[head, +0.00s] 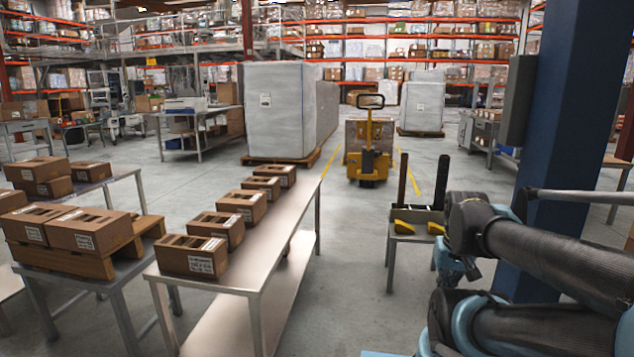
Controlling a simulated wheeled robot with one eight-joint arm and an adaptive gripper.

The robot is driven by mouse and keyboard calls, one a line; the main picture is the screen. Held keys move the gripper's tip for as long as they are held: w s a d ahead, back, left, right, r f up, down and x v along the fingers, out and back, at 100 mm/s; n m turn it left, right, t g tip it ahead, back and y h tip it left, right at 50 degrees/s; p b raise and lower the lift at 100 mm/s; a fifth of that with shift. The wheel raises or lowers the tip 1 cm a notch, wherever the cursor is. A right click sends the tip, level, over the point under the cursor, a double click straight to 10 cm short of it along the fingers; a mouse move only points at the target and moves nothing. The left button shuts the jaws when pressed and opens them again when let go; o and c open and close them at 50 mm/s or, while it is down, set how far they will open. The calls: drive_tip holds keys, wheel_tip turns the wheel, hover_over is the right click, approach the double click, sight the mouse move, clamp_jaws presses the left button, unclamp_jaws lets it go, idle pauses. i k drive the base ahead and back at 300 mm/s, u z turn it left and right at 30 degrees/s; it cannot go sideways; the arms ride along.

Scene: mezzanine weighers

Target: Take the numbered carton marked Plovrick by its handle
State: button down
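Several brown cartons with slots in their tops and white labels stand in a row on the long metal bench (268,258). The nearest carton (193,257) is at the bench's front end. Behind it are a second carton (217,228), a third carton (242,205), and smaller-looking ones farther back (262,187). The label print is too small to read, so I cannot tell which one is marked Plovrick. My arm shows at the right, apart from the bench and cartons. My gripper is not in view.
More cartons (90,232) sit on a wooden pallet (135,247) on the left table. A small stand (405,237) with black-handled, yellow-ended tools is right of the bench. A blue column (565,120) stands at the right. Floor between bench and stand is clear.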

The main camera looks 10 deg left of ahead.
sight(271, 185)
drive_tip(key=z, duration=0.2)
drive_tip(key=i, duration=1.1)
drive_tip(key=u, duration=0.4)
drive_tip(key=i, duration=0.9)
drive_tip(key=u, duration=1)
drive_tip(key=i, duration=0.5)
drive_tip(key=u, duration=0.3)
